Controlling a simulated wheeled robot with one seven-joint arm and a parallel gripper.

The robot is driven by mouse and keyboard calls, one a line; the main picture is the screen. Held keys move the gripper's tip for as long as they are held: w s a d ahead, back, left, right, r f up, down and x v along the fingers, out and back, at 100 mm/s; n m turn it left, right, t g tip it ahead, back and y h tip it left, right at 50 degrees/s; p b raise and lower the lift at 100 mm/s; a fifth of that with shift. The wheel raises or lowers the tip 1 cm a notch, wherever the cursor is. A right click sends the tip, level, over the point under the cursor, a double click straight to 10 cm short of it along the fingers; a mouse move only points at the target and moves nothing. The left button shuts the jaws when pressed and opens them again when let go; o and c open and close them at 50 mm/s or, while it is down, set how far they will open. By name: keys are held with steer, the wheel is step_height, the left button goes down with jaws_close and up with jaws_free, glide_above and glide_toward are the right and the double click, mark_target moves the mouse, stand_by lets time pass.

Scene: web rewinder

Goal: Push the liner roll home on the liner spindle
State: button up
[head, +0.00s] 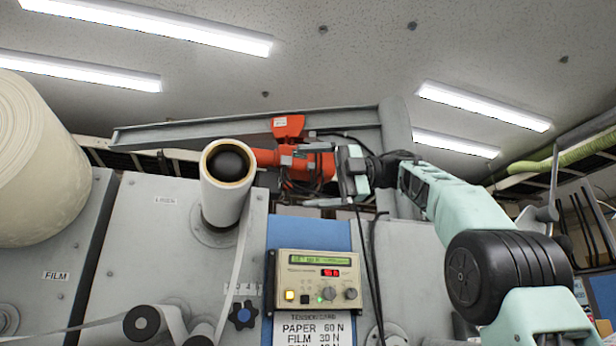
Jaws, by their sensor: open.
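The liner roll (225,200) is a narrow white roll with a brown core ring, left of centre on the grey machine face. Its open end faces me, and the dark rounded end of the liner spindle (230,163) shows inside the core. A round grey flange (214,236) shows behind and below the roll; I cannot tell whether the roll touches it. A white strip hangs from the roll's right side. My gripper (340,172) is open, to the right of the roll and apart from it, in front of an orange-red unit. Its fingertips are partly unclear.
A large cream roll (35,160) stands at the far left above a FILM label. An orange-red unit (300,160) hangs under a grey beam (240,127) behind. Dark cables hang beneath my gripper.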

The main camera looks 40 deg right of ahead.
steer(key=p, duration=0.3)
glide_above(223, 204)
steer(key=s+d, duration=0.1)
steer(key=shift+s+d+f, duration=0.1)
steer(key=shift+s+f, duration=0.05)
steer(key=shift+f, duration=0.8)
steer(key=shift+x, duration=0.9)
steer(key=shift+f, duration=0.1)
steer(key=c, duration=1.2)
